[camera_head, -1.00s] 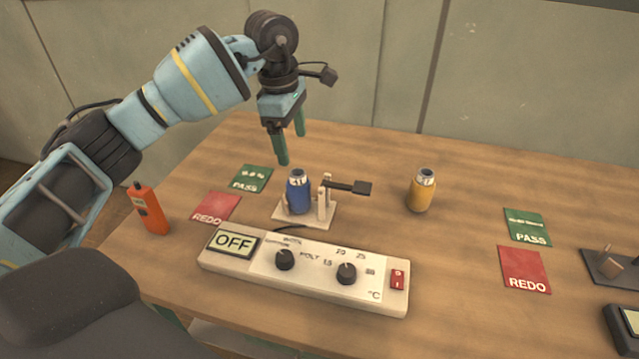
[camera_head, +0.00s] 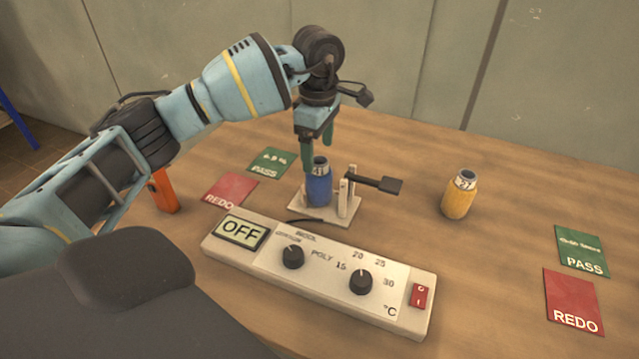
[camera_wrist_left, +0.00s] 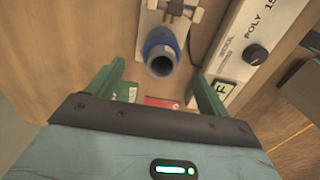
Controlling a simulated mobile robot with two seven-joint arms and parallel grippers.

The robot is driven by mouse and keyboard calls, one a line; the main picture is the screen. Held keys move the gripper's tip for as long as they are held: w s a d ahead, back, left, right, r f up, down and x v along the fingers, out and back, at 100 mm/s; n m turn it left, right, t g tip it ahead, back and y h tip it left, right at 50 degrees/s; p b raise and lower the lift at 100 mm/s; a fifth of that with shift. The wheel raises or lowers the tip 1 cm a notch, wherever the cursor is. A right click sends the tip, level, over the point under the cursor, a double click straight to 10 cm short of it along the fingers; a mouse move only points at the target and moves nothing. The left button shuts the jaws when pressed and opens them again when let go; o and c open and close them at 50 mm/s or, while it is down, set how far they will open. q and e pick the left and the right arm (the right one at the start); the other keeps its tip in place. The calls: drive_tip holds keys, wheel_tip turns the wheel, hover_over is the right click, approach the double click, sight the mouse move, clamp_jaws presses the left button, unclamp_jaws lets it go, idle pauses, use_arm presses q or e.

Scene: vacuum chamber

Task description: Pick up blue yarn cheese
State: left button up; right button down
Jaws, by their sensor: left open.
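The blue yarn cheese (camera_head: 319,188) stands upright on a small pale stand (camera_head: 325,213), with a numbered label band near its hollow top. In the left wrist view the blue yarn cheese (camera_wrist_left: 161,48) is seen from above, its open core facing the camera. My left gripper (camera_head: 317,150) is open and points down at the top of the blue yarn cheese, close behind it. In the wrist view its green fingers (camera_wrist_left: 157,82) are spread wide, with the cheese just beyond the tips and roughly midway between them. Nothing is held. My right gripper is not seen.
A lever with a black paddle (camera_head: 375,183) sits right of the cheese on the stand. A yellow yarn cheese (camera_head: 459,195) stands farther right. A white control box (camera_head: 320,270) reading OFF lies in front. Red and green cards lie on both sides. An orange object (camera_head: 163,190) is at left.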

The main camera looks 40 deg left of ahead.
sight(319, 166)
use_arm(q)
drive_tip(key=f, duration=0.5)
drive_tip(key=shift+d, duration=0.2)
drive_tip(key=c, duration=1.5)
wheel_tip(319, 166, up, 10)
